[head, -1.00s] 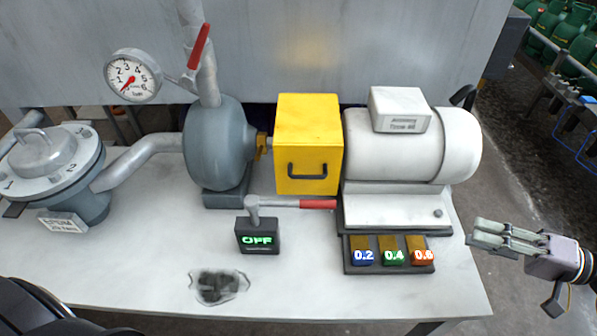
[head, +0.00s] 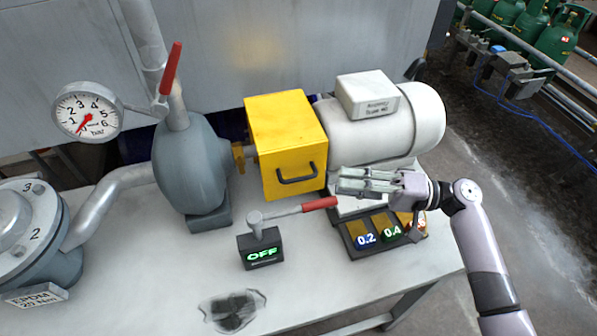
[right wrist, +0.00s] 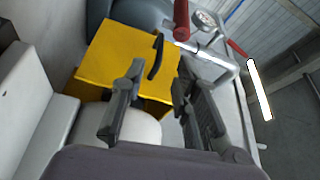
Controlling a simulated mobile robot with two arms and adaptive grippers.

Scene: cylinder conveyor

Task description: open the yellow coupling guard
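The yellow coupling guard (head: 278,133) is a box between the grey pump and the white motor, sitting shut over the coupling. Its dark handle (head: 298,178) is on the front face. In the right wrist view the guard (right wrist: 120,55) and its handle (right wrist: 156,57) lie just beyond the fingers. My right gripper (head: 340,182) is to the right of the handle, in front of the motor, with its fingers pointing left toward it. The fingers are apart and empty, as the right wrist view (right wrist: 158,80) shows. My left gripper is not in view.
A red-handled lever (head: 318,204) on the OFF switch box (head: 262,250) rises just below the handle. The grey pump (head: 190,165) and red valve lever (head: 170,68) stand left.

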